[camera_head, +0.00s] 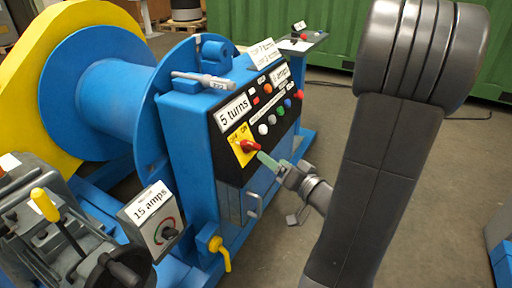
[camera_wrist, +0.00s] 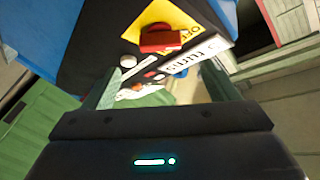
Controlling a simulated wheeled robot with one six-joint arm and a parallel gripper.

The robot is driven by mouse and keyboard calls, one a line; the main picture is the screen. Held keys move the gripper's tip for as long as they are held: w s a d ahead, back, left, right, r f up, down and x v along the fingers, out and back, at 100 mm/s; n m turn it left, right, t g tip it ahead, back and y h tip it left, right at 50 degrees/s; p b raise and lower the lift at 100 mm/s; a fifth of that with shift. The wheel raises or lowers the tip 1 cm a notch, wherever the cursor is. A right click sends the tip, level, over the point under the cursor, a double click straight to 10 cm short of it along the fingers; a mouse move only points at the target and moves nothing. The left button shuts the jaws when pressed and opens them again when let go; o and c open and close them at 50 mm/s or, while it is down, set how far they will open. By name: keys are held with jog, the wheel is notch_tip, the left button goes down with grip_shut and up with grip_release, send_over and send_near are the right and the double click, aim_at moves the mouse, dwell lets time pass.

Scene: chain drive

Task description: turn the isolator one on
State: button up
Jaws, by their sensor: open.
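A red rotary handle (camera_head: 248,146) sits on a yellow plate (camera_head: 238,153) marked OFF and ON, on the black control panel (camera_head: 226,166) below the "5 turns" label. I take it to be the isolator, but no number shows on it. In the wrist view the red handle (camera_wrist: 163,41) on its yellow plate (camera_wrist: 183,20) lies ahead, beyond the fingertips. Which mark it points to is unclear. My gripper (camera_head: 268,161) is open beside the handle at its right. Its greenish fingers also show in the wrist view (camera_wrist: 160,84), spread apart with nothing between them.
Several coloured buttons (camera_head: 271,119) line the panel right of the handle. A "15 amps" box (camera_head: 152,217) with a dial stands at front left, near a yellow lever (camera_head: 45,204). A blue drum (camera_head: 113,100) is behind. Grey floor (camera_head: 335,120) is open to the right.

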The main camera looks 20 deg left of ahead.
aim_at(254, 146)
jog(key=x, duration=0.9)
jog(key=shift+a, duration=0.1)
jog(key=c, duration=1)
